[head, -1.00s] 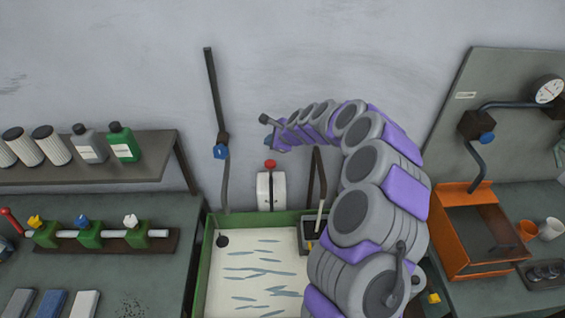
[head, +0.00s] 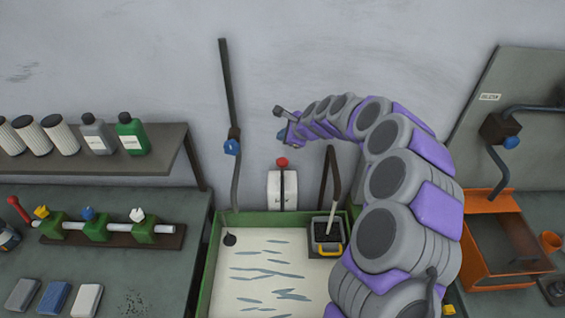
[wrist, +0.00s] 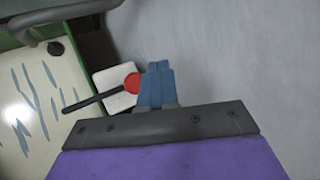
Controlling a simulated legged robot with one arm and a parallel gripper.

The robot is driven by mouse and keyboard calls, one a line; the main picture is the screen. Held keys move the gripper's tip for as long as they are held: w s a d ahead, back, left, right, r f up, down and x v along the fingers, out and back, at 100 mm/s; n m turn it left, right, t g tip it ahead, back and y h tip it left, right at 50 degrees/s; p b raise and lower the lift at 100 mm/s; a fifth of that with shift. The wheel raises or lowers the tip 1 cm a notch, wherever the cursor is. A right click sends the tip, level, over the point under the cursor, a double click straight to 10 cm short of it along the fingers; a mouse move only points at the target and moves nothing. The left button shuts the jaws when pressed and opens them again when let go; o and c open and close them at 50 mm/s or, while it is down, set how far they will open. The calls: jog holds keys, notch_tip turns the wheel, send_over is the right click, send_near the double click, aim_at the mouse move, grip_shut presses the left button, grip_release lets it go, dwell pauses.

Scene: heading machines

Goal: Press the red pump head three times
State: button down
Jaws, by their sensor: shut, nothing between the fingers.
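The red pump head (head: 282,162) sits on top of a white pump body (head: 283,190) at the back edge of the green-rimmed tray, against the wall. My gripper (head: 281,136) is above the red head in the head view, with a gap between them in the picture. In the wrist view the blue fingers (wrist: 155,84) are closed together and empty. There the red head (wrist: 132,83) shows just left of the fingers, partly overlapped by them, with the white body behind. I cannot tell the true distance.
A green-rimmed tray (head: 206,275) with a pale streaked bottom lies below. A dark hanging pipe with a blue knob (head: 232,147) stands left of the pump. A dark box with a yellow handle (head: 327,250) and upright levers stand right. An orange bin (head: 490,203) is farther right.

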jog(key=b, duration=0.5)
send_over(281, 160)
jog(key=f, duration=0.4)
jog(key=s+d+f, duration=0.1)
jog(key=f, duration=0.1)
jog(key=shift+f, duration=0.85)
jog(key=shift+f+b, duration=0.5)
jog(key=shift+f, duration=1.05)
dwell(2.0)
jog(key=shift+r, duration=0.1)
jog(key=shift+r+p, duration=1.5)
jog(key=shift+p, duration=0.1)
jog(key=shift+r, duration=0.1)
jog(key=shift+r+p, duration=2.15)
jog(key=shift+r, duration=0.3)
